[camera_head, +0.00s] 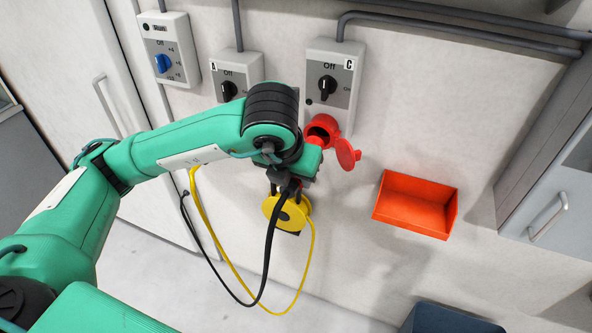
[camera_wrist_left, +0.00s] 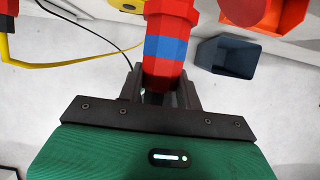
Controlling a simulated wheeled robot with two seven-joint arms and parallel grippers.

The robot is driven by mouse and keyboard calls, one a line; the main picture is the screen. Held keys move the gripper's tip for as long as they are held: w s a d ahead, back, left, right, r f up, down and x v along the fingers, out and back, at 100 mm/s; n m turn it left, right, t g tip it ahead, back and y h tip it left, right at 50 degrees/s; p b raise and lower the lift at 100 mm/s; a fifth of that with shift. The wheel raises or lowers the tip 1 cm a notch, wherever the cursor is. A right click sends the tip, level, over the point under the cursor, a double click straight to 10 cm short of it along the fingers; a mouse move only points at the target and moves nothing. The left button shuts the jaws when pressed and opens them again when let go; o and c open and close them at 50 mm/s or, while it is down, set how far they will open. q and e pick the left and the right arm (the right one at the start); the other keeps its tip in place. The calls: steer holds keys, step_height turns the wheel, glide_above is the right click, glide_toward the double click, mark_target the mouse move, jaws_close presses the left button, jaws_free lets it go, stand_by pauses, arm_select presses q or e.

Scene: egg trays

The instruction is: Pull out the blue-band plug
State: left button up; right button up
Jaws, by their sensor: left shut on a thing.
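The blue-band plug (camera_wrist_left: 166,48) is red with a blue ring and stands between the fingers of my left gripper (camera_wrist_left: 160,90) in the wrist view. The gripper is shut on it below the band. In the head view my left gripper (camera_head: 293,178) is at the red socket (camera_head: 321,130) under switch box C (camera_head: 333,85). A little of the plug's red body shows beside the socket mouth; my arm hides most of it. I cannot tell how deep the plug sits. The socket's red flap (camera_head: 347,154) hangs open at the right. My right gripper is not in view.
Switch box A (camera_head: 235,70) and another box with a blue knob (camera_head: 168,50) are at the left. An orange bin (camera_head: 415,232) is at the right.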

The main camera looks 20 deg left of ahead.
mark_target(283, 192)
arm_select(q)
steer(key=shift+s+a+b, duration=0.1)
steer(key=shift+s+b, duration=0.2)
steer(key=shift+s, duration=2)
